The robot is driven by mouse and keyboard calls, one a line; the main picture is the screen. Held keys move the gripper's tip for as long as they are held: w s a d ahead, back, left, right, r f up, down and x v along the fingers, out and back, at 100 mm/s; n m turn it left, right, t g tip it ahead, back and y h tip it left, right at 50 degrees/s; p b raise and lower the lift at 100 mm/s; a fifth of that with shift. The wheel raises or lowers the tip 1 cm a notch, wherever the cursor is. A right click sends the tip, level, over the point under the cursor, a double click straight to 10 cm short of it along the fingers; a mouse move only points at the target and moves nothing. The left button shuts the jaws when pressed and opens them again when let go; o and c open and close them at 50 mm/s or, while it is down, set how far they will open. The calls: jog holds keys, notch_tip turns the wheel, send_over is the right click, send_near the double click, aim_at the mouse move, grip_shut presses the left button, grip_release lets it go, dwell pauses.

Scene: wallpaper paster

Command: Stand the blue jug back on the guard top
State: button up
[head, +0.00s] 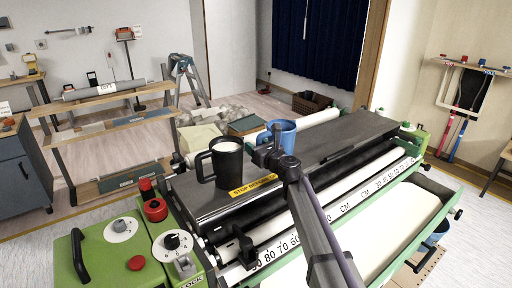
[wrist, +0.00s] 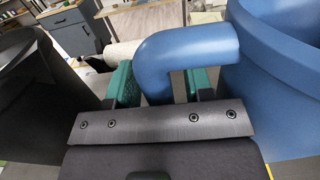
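The blue jug (head: 283,132) is upright at the far edge of the dark guard top (head: 345,137), partly behind my gripper (head: 270,150). Its base is hidden, so I cannot tell whether it rests on the top. In the wrist view the blue jug (wrist: 285,75) fills the right side, its handle (wrist: 157,75) reaching left between my green-padded fingers (wrist: 162,85). The handle lies close to the left pad, with a gap before the right pad. My gripper looks open around the handle.
A black mug (head: 226,162) stands on the guard top left of my gripper, close by; its dark side (wrist: 35,100) fills the wrist view's left. A yellow warning label (head: 253,185) marks the front edge. Green control boxes (head: 125,245) stand at left.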

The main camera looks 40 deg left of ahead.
jog(key=shift+r, duration=0.1)
jog(key=shift+d, duration=0.2)
jog(key=v, duration=1.1)
jog(key=shift+s+d, duration=0.1)
jog(key=shift+d, duration=0.2)
jog(key=s+d+f+n+g+h, duration=0.1)
jog(key=d+f+n+h, duration=0.45)
jog(key=d, duration=1.15)
jog(key=s+d+f+n+h, duration=0.1)
jog(key=d+f+n+h, duration=0.5)
jog(key=d, duration=1.1)
jog(key=s+d+f+n+g+h, duration=0.15)
jog(key=d+f+n, duration=0.4)
jog(key=d, duration=1.05)
jog(key=s+d+n+g+h, duration=0.1)
jog(key=s+d+n+h, duration=0.3)
jog(key=d, duration=0.9)
notch_tip(320, 180, up, 7)
jog(key=s+p, duration=0.1)
jog(key=p, duration=0.6)
jog(key=shift+s+m+h, duration=0.2)
jog(key=shift+m+h, duration=0.1)
